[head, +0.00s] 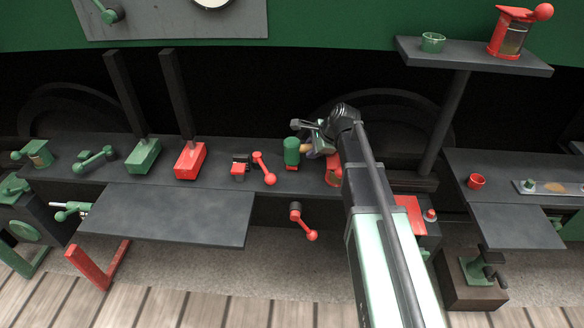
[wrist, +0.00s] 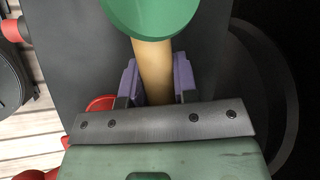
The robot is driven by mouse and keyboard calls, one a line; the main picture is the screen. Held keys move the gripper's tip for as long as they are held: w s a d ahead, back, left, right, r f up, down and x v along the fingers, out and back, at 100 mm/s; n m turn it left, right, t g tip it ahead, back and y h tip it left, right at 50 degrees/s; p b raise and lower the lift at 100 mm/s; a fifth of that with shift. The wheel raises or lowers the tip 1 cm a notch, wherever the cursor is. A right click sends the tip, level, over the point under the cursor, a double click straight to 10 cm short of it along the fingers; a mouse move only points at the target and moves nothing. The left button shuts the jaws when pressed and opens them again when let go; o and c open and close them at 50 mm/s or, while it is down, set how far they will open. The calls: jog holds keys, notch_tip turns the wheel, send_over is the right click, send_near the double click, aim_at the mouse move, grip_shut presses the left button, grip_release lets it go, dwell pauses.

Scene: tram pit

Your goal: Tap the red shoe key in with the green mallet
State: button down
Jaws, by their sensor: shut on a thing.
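The green mallet has its head (head: 291,152) upright over the dark bench, left of my arm, with its tan handle running right into my gripper (head: 316,149). In the wrist view, the purple fingers of my gripper (wrist: 156,82) are shut on the tan handle, and the green head (wrist: 150,14) is beyond them at the top. A small red piece shows just under the mallet head in the head view; I cannot tell whether it is the red shoe key or whether the mallet touches it. A small red and dark block (head: 240,168) stands on the bench further left.
A red-knobbed lever (head: 265,168) stands left of the mallet. Red (head: 190,160) and green (head: 143,156) blocks with tall dark posts are further left. A red part (head: 332,170) is close beside my gripper. A shelf post (head: 447,125) rises at right.

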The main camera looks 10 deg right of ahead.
jog(key=shift+r+p, duration=0.7)
jog(key=shift+r, duration=0.25)
jog(key=shift+r+p, duration=0.4)
jog(key=shift+f, duration=0.1)
notch_tip(320, 180, down, 3)
jog(key=b, duration=0.3)
jog(key=shift+f+b, duration=0.2)
jog(key=shift+b, duration=0.15)
jog(key=shift+r+p, duration=0.55)
jog(key=shift+r, duration=0.05)
jog(key=shift+r+p, duration=0.3)
jog(key=shift+p, duration=0.1)
jog(key=shift+r+p, duration=0.5)
